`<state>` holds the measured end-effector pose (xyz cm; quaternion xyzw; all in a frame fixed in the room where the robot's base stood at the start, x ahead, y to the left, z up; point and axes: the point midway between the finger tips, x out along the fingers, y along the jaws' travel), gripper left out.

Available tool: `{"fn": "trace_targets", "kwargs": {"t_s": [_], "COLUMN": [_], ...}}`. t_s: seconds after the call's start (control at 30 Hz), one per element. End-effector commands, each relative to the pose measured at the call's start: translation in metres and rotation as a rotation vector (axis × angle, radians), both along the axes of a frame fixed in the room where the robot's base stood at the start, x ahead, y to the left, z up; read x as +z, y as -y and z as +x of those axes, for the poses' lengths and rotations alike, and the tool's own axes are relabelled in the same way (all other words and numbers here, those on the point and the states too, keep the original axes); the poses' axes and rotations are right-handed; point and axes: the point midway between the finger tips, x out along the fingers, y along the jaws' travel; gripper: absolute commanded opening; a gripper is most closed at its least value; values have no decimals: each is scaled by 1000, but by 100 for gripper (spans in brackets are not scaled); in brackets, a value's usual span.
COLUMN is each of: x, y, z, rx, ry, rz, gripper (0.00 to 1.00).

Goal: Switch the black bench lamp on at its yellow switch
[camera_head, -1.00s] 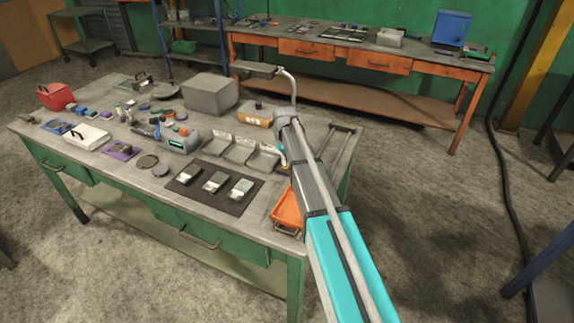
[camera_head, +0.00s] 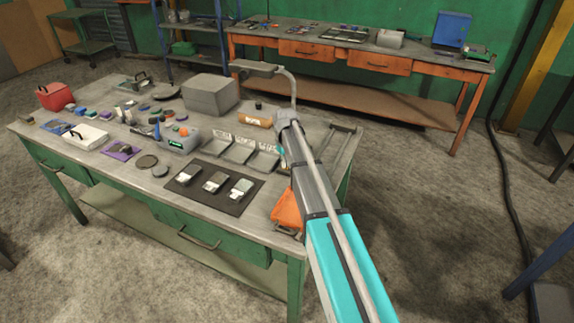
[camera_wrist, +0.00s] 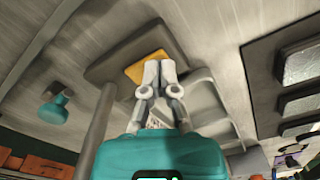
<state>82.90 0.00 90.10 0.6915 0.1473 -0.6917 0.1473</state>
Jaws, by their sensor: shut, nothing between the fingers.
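The bench lamp stands at the back right of the green bench, its grey-looking head (camera_head: 254,67) on a bent post (camera_head: 293,88). Whether it is lit cannot be told. In the wrist view its dark flat base (camera_wrist: 105,58) carries a yellow switch (camera_wrist: 134,72), and the post (camera_wrist: 97,130) rises beside it. My gripper (camera_wrist: 160,66) is shut and empty. Its fingertips overlap the yellow switch in that view and partly hide it; whether they touch it cannot be told. In the head view my arm hides the base, the switch and most of my gripper.
Grey open bins (camera_head: 236,150) and a black mat (camera_head: 213,205) with grey blocks lie left of my arm. A grey box (camera_head: 211,93) stands behind. A teal knob-like object (camera_wrist: 55,108) shows near the lamp post.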

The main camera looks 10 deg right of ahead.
Motion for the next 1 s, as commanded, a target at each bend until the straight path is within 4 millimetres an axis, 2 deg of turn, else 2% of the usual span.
{"fn": "trace_targets", "kwargs": {"t_s": [0.27, 1.0], "x": [2, 44], "y": [0, 1], "z": [0, 0], "rx": [0, -1], "ry": [0, 0], "rz": [0, 0], "gripper": [0, 0]}}
